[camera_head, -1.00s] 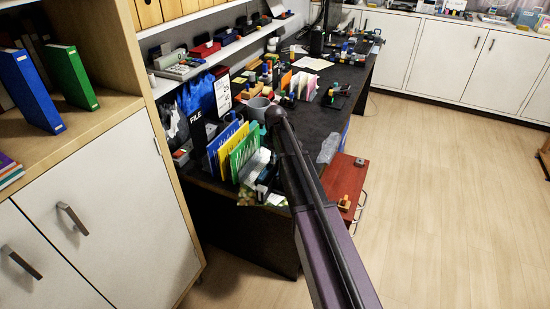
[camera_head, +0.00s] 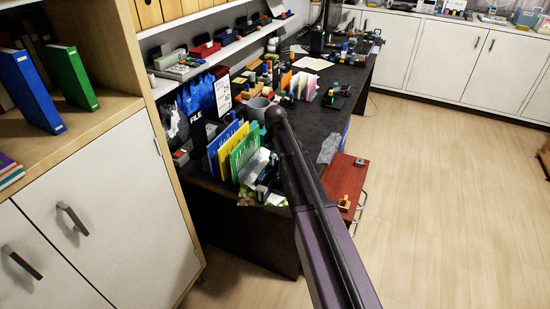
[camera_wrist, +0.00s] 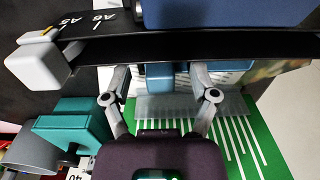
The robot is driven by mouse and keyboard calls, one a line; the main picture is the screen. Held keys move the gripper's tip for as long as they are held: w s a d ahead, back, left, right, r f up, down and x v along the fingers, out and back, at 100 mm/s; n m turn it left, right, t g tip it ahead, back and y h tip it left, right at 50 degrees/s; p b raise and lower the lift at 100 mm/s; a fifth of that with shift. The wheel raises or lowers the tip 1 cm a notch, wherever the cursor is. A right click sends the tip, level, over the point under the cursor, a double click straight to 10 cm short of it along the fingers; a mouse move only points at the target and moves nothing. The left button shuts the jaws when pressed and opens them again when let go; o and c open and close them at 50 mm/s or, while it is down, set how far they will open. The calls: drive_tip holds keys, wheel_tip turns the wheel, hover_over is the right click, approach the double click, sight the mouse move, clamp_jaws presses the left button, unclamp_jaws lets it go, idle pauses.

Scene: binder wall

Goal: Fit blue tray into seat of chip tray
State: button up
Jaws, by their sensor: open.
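In the wrist view a blue-grey block (camera_wrist: 164,84), likely the blue tray, lies between the two fingers of my gripper (camera_wrist: 170,68). The fingers are open, one on each side of it. I cannot tell whether they touch it. I cannot make out the chip tray's seat. In the head view my arm hides most of the gripper, low by the desk's near end.
A translucent grey strip (camera_wrist: 195,106) and a green surface with white stripes (camera_wrist: 238,140) lie below the fingers. A teal block (camera_wrist: 75,125) is at left. In the head view, upright blue, yellow and green folders (camera_head: 232,145) stand left of my arm on the crowded dark desk (camera_head: 318,121).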

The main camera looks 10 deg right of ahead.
drive_tip(key=shift+r+p, duration=4.05)
drive_tip(key=shift+r, duration=0.15)
drive_tip(key=shift+f, duration=0.1)
drive_tip(key=s+r+m+p, duration=0.3)
drive_tip(key=s+m, duration=0.7)
drive_tip(key=s, duration=1.9)
drive_tip(key=shift+a+r+m, duration=0.15)
drive_tip(key=shift+a+m, duration=0.15)
drive_tip(key=shift+m, duration=0.1)
